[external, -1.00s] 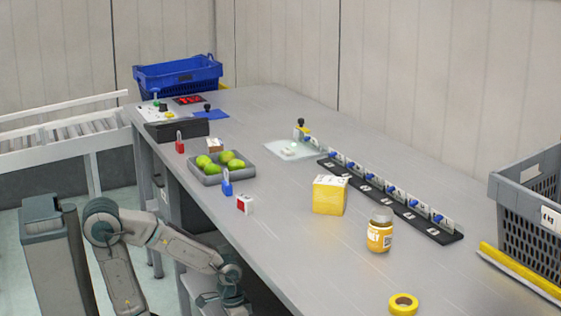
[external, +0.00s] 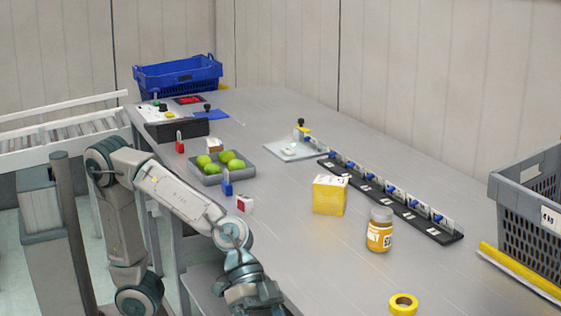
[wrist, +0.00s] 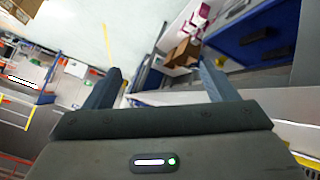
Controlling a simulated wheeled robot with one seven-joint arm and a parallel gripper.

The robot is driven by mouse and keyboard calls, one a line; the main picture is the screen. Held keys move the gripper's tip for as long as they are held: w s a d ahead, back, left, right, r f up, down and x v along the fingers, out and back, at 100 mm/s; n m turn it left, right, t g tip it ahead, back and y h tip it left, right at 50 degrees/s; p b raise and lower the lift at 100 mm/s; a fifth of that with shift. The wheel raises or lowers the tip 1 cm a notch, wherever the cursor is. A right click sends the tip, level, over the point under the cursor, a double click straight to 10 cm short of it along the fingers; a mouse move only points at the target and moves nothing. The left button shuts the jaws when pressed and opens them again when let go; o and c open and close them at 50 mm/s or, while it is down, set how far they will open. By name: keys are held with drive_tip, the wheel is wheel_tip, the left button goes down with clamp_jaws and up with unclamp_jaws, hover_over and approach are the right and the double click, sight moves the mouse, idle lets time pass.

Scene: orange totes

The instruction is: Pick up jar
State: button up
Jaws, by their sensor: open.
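The jar (external: 380,232) stands upright on the grey table, with a yellow label, a grey lid and amber contents. It is right of the yellow box (external: 329,196). My arm comes over the table's near left edge in the external view, and its wrist end is low in the picture, left of the jar and well apart from it. In the wrist view my gripper (wrist: 157,88) is open, with two spread fingers and nothing between them. The jar does not show in the wrist view. The fingertips are not clear in the external view.
A roll of yellow tape (external: 403,303) lies in front of the jar. A black strip (external: 410,217) with several small items runs behind it. A grey crate (external: 525,228) stands at right. A grey tray (external: 208,182) of green fruit and padlocks are at left. The table's front middle is clear.

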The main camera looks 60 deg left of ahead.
wheel_tip(320, 180, up, 10)
drive_tip(key=w+d+m+p, duration=0.2)
drive_tip(key=p, duration=0.2)
wheel_tip(320, 180, up, 11)
drive_tip(key=m+y+p, duration=0.6)
drive_tip(key=y+p, duration=0.4)
drive_tip(key=p, duration=1.6)
hover_over(379, 209)
drive_tip(key=f, duration=0.8)
drive_tip(key=shift+s+a+p, duration=0.25)
drive_tip(key=shift+s+p, duration=0.05)
drive_tip(key=shift+w+d+f+p, duration=0.15)
drive_tip(key=shift+f+p, duration=0.1)
drive_tip(key=shift+f, duration=0.7)
drive_tip(key=shift+w+f+p, duration=0.1)
drive_tip(key=shift+f+p, duration=0.1)
drive_tip(key=shift+f, duration=0.75)
drive_tip(key=shift+w+d+f+p, duration=0.15)
drive_tip(key=shift+f+p, duration=0.1)
drive_tip(key=shift+f, duration=0.7)
drive_tip(key=shift+a, duration=0.1)
drive_tip(key=c, duration=1.3)
